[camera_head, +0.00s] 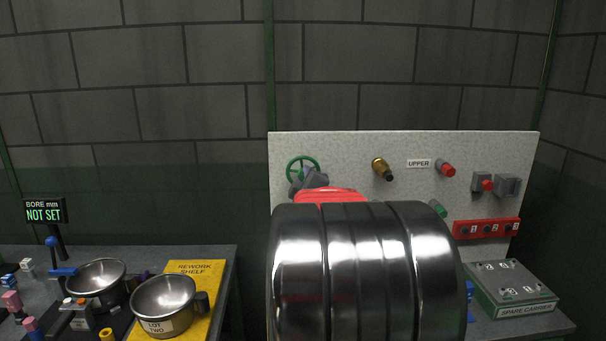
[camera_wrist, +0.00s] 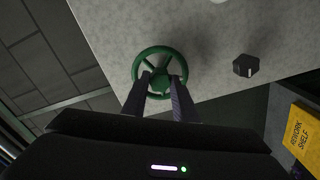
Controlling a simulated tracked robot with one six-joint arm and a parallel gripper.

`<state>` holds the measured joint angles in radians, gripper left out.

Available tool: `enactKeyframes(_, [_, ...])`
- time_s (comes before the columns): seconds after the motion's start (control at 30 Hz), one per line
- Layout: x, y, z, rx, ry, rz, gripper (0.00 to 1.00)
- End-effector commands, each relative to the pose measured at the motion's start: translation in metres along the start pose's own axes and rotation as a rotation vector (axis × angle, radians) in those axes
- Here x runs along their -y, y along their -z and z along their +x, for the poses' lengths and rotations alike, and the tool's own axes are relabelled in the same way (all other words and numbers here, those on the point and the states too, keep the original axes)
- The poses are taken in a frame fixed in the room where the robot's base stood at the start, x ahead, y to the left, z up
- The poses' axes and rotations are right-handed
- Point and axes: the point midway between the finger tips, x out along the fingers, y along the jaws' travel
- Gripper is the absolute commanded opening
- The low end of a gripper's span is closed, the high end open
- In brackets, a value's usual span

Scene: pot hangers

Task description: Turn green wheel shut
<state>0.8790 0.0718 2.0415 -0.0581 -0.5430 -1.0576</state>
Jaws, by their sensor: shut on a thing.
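The green wheel (camera_head: 303,167) is mounted at the upper left of the pale panel in the head view. In the wrist view the green wheel (camera_wrist: 159,52) is close, its rim and spokes showing around the fingers. My gripper (camera_wrist: 160,76) is at the wheel, with its two dark fingers reaching into the ring and shut on its inner part. The exact contact is partly hidden by the fingers. In the head view my gripper (camera_head: 308,184) shows as a grey shape just below the wheel.
My large shiny arm blocks the panel's lower middle. A brass fitting (camera_head: 382,169), red knobs and a numbered red strip (camera_head: 487,228) are on the panel. Metal bowls (camera_head: 165,304) and a yellow rework shelf (camera_head: 203,268) are at left. A dark knob (camera_wrist: 245,66) is beside the wheel in the wrist view.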

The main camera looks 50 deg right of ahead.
Motion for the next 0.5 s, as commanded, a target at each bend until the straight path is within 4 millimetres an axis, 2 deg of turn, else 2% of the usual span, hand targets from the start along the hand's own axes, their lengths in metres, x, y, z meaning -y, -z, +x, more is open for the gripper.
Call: enactKeyframes(0.5, [-0.0005, 0.0002, 0.0000, 0.000, -0.001, 0.409, 0.00])
